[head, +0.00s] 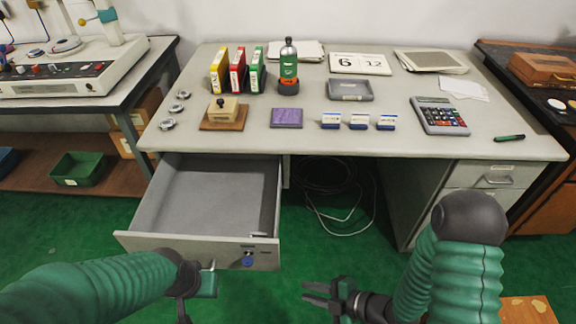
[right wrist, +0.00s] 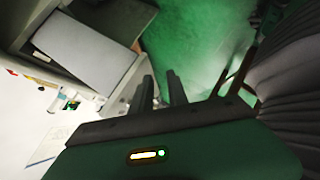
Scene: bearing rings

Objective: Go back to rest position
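My right gripper (head: 318,293) is in front of the desk, right of the open drawer, low over the green floor. Its two fingers are apart with nothing between them. They also show apart and empty in the right wrist view (right wrist: 161,85). My left gripper (head: 198,285) is at the lower left, close to the front of the open drawer (head: 205,195). Its fingers are mostly hidden, and I cannot tell whether it touches the drawer front. Three silver bearing rings (head: 175,108) lie on the left side of the desk top.
The grey desk (head: 310,130) holds binders (head: 238,70), a green bottle (head: 288,68), a calendar (head: 360,64), a grey tray (head: 350,90), and a calculator (head: 440,116). The drawer juts out between the arms. A cable (head: 345,200) lies under the desk.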

